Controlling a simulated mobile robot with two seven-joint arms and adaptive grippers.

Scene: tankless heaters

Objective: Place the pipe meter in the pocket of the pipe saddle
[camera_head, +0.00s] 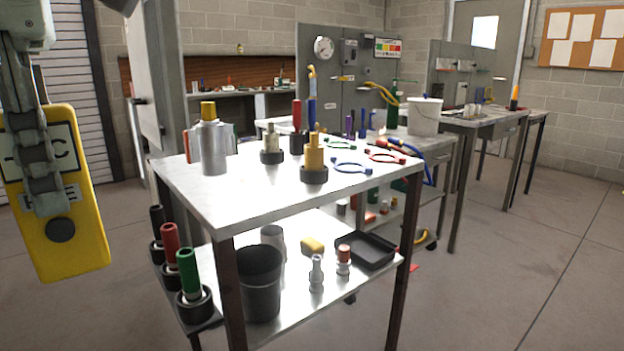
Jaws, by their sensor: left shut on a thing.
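The pipe meter (80,245) is a yellow block with a pale label and a dark round knob low on its face. It hangs close to the camera at the left edge, slightly tilted. My left gripper (46,190) comes down from the top left and is shut on the pipe meter, its grey finger covering part of the label. The meter is held in the air, left of the white cart and apart from it. I cannot make out the pipe saddle or its pocket in this view. My right gripper is not in view.
A white-topped cart (240,193) holds a spray can (211,145), brass fittings and colored rings. Its lower shelf holds a black bin (260,285) and a black tray (366,250). Colored upright cylinders stand at its left side. More benches stand behind. Floor at right is clear.

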